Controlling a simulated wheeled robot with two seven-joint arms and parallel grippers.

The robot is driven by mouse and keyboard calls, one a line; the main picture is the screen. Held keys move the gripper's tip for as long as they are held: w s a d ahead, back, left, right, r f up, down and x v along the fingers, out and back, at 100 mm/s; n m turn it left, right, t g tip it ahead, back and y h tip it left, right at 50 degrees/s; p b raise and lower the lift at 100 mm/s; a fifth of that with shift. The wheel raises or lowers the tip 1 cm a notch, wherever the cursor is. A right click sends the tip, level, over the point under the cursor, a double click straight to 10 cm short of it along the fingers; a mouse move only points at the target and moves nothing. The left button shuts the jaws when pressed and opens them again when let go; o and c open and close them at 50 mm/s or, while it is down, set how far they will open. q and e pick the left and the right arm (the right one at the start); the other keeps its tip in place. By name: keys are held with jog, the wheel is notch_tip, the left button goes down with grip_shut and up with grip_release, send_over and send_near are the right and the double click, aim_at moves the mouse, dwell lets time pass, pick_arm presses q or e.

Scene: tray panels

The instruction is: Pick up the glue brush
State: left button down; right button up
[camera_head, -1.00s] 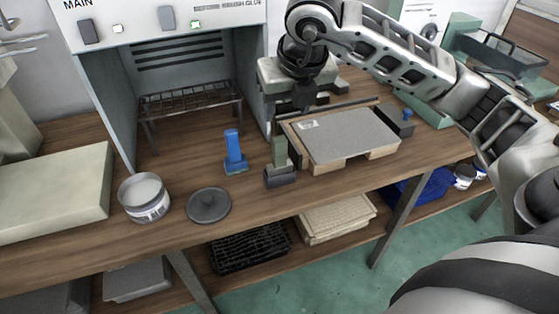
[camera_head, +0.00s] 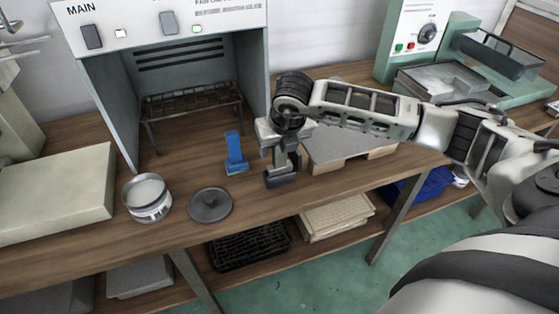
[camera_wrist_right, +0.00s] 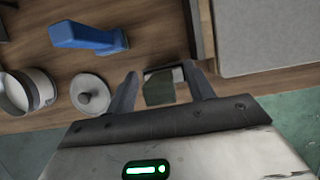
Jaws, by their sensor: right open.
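Two upright brush-like tools stand on the wooden bench. One has a blue handle (camera_head: 234,146); it also shows at the upper left of the wrist view (camera_wrist_right: 85,36). The other has a green handle on a dark block (camera_head: 281,179); which one is the glue brush I cannot tell for certain. My right gripper (camera_head: 281,148) is open, pointing down over the green-handled tool. In the wrist view the green handle (camera_wrist_right: 160,90) shows between the two spread fingers (camera_wrist_right: 161,72), apart from both. My left gripper is out of view.
An open tin (camera_head: 148,212) and a round grey lid (camera_head: 210,205) stand to the left. A grey-topped wooden panel (camera_head: 345,142) lies to the right, partly behind my arm. A booth with a wire rack (camera_head: 190,103) stands behind. The bench between lid and booth is clear.

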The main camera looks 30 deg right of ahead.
jog(key=shift+w+f, duration=0.15)
jog(key=shift+f, duration=0.1)
jog(key=c, duration=1.1)
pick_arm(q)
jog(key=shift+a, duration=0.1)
pick_arm(e)
jog(key=shift+r, duration=0.1)
